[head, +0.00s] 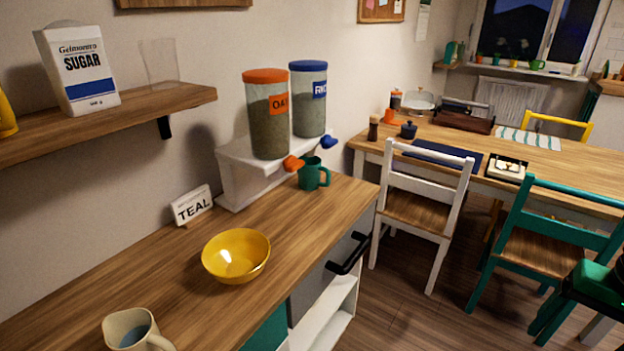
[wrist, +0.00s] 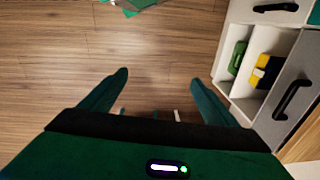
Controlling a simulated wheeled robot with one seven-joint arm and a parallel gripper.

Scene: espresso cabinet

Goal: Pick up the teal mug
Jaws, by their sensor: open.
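The teal mug (head: 312,174) stands upright on the wooden counter near its far right end, in front of the white dispenser stand and below the orange spout. Its handle points right. It does not show in the wrist view. My gripper (wrist: 158,92) is open and empty in the wrist view, with its two teal fingers apart over the wooden floor, beside the cabinet. It is away from the mug. In the head view, a dark teal and black part of my arm shows at the right edge; the fingertips cannot be made out there.
On the counter (head: 70,290) are a yellow bowl (head: 236,256), a cream mug (head: 130,330) and a "TEAL" sign (head: 192,206). Two dispensers (head: 268,115) stand behind the teal mug. A white chair (head: 425,205) and a teal chair (head: 545,240) stand by the table. Open cabinet shelves (wrist: 245,98) lie right of my gripper.

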